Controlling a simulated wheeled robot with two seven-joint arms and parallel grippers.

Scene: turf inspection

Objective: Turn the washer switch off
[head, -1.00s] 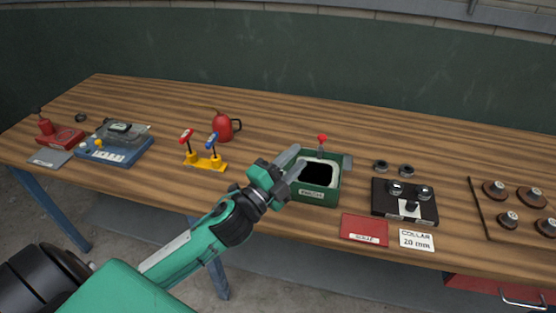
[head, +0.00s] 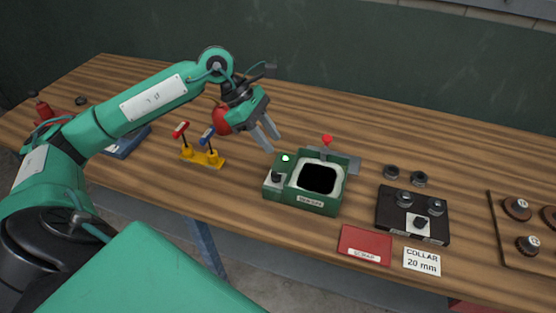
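The washer is a green box (head: 318,205) with a pale-rimmed dark square opening, near the middle of the bench in the head view. On its left side is a small block with a black switch knob (head: 276,177) and a lit green lamp (head: 286,158). My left gripper (head: 270,142) is above and behind this block, pointing down. Its two fingers are apart with nothing between them, and it appears clear of the switch. My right gripper is not in view.
A red-topped lever (head: 327,140) stands behind the washer. A yellow stand with red and blue handles (head: 203,157) is to the left. A red can (head: 222,119) is partly hidden by my gripper. A black fixture (head: 413,216) and a red scrap mat (head: 365,244) are to the right.

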